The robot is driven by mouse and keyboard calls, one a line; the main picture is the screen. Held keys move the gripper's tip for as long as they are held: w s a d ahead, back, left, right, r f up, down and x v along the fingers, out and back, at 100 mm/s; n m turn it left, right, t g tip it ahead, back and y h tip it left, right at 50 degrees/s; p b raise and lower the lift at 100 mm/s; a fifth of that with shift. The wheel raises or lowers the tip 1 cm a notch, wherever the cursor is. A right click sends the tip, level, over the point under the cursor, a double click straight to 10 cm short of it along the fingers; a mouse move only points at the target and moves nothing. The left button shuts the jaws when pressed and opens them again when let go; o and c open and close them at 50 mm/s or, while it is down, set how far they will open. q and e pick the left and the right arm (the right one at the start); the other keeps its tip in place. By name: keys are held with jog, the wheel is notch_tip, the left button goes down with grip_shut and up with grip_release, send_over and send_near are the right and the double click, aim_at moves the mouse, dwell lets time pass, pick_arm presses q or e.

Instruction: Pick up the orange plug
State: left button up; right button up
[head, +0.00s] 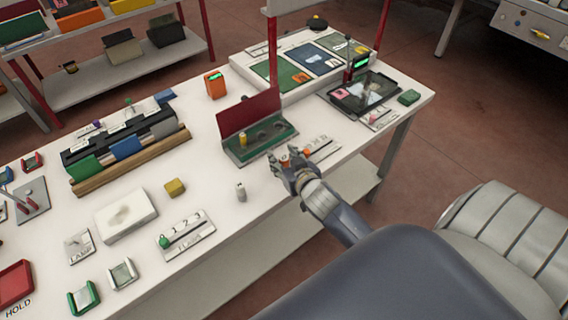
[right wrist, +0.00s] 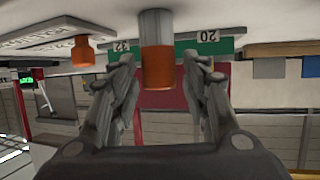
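My right gripper (head: 284,168) is at the front edge of the white table, beside the white numbered strip (head: 322,149). In the right wrist view, which looks upside down, its two fingers (right wrist: 160,75) stand apart on either side of an orange plug (right wrist: 157,68) with a grey end. Gaps show between the plug and both fingers. In the head view a bit of this plug (head: 284,159) shows at the fingertips. A second orange plug (head: 307,152) stands on the strip; it also shows in the wrist view (right wrist: 83,53). My left gripper is not in view.
A green holder with a red back panel (head: 249,112) stands just behind the gripper. A small grey-white cylinder (head: 241,192) and a yellow block (head: 175,187) stand to the left. An orange box (head: 215,85) is farther back. The table between them is clear.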

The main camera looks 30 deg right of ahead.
grip_shut()
jog(key=shift+r, duration=0.2)
